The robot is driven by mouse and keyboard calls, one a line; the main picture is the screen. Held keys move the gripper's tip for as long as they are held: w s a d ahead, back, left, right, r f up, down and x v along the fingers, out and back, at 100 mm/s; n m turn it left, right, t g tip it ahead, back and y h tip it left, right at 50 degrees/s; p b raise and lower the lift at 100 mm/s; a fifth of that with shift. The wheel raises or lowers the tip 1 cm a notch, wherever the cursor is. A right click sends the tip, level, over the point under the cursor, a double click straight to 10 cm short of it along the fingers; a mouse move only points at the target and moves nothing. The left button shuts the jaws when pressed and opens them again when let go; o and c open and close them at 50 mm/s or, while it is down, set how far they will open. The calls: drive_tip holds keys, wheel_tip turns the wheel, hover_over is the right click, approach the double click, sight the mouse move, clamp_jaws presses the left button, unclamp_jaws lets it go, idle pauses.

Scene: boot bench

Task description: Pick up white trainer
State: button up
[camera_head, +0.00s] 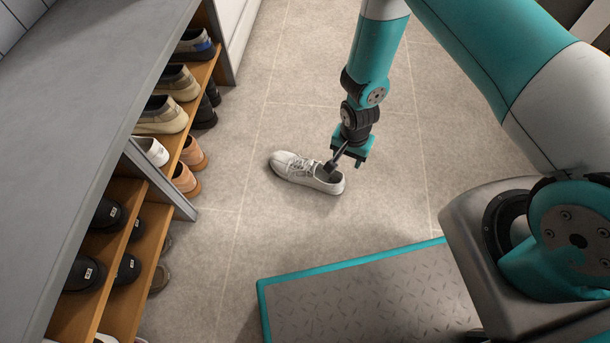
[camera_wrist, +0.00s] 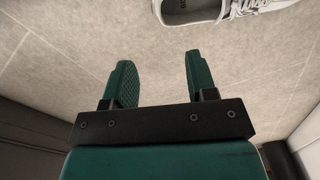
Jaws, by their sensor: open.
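The white trainer (camera_head: 306,173) lies upright on the tiled floor, its toe to the left and its heel opening to the right in the head view. My gripper (camera_head: 347,160) is just above and beside its heel end in that view, overlapping part of the opening. In the wrist view the trainer (camera_wrist: 222,10) shows at the top edge, partly cut off, beyond the fingertips. My gripper (camera_wrist: 158,62) is open there, with only bare floor between its two green fingers. I see no contact with the trainer.
A grey-topped bench (camera_head: 90,85) runs along the left, with wooden shelves (camera_head: 122,200) holding several shoes. My own teal-edged base fills the lower right. The floor (camera_head: 240,250) around the trainer is clear.

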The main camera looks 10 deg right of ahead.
drive_tip(key=b, duration=0.4)
hover_over(342, 179)
wheel_tip(342, 179, down, 8)
drive_tip(key=shift+d+r, duration=0.1)
wheel_tip(342, 179, down, 5)
drive_tip(key=b, duration=0.4)
